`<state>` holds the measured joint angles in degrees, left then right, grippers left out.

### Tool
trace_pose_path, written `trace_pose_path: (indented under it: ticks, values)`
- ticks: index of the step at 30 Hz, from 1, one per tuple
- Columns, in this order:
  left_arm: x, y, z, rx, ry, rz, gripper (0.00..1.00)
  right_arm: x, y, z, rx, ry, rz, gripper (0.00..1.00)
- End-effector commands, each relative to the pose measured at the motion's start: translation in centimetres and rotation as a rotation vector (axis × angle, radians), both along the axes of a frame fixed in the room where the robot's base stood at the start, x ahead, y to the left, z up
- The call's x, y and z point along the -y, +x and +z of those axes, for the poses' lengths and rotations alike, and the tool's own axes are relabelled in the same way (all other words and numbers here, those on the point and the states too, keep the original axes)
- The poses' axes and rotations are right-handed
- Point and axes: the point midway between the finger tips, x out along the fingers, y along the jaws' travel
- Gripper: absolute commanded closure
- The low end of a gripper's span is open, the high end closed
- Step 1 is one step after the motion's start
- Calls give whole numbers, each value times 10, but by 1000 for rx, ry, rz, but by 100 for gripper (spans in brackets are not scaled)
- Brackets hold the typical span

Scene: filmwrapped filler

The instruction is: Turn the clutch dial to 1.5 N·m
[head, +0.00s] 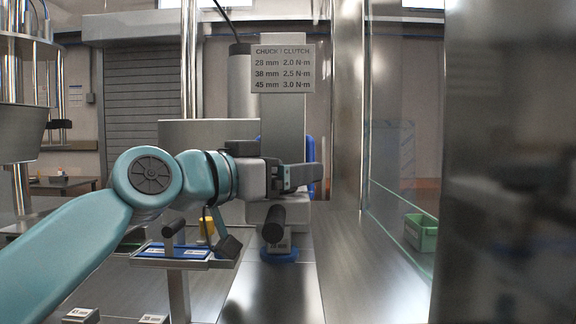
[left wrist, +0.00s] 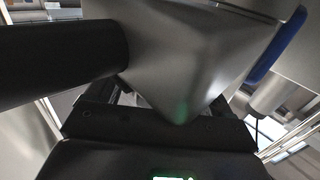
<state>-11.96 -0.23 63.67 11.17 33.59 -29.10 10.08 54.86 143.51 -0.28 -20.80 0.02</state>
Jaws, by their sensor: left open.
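A grey sign (head: 282,69) headed CHUCK / CLUTCH reads 28 mm 2.0 N·m, 38 mm 2.5 N·m and 45 mm 3.0 N·m. It is on a grey column (head: 283,125). My left gripper (head: 304,178) is open in front of the machine below the sign. I cannot make out the clutch dial or its setting; the gripper covers part of the machine there. In the left wrist view, a grey tapered body (left wrist: 190,50) fills the middle above my left gripper's black palm (left wrist: 155,130). I cannot tell whether the fingers touch it. My right gripper is not in view.
A black cylinder (head: 273,226) stands below the gripper, above a blue ring (head: 280,257). A tray with blue inserts (head: 176,251) is to the left. Labelled blocks (head: 81,316) lie at the front left. A glass panel (head: 401,170) and green bin (head: 421,232) are right.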

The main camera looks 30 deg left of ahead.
Motion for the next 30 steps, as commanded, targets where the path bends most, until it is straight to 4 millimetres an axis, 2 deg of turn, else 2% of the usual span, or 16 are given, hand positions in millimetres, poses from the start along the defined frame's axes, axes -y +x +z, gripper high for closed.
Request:
trace_pose_path:
  ticks: [10, 12, 15, 20, 30]
  values:
    - [1, 6, 0, 0, -1, 1, 19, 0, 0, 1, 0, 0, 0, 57]
    - [1, 6, 0, 0, -1, 1, 41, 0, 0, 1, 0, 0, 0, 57]
    - [1, 6, 0, 0, -1, 0, 70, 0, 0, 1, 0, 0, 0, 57]
    - [1, 6, 0, -4, -2, 9, 70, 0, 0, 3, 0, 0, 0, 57]
    - [-2, 7, 1, -9, 1, 127, 70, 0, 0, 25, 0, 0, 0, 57]
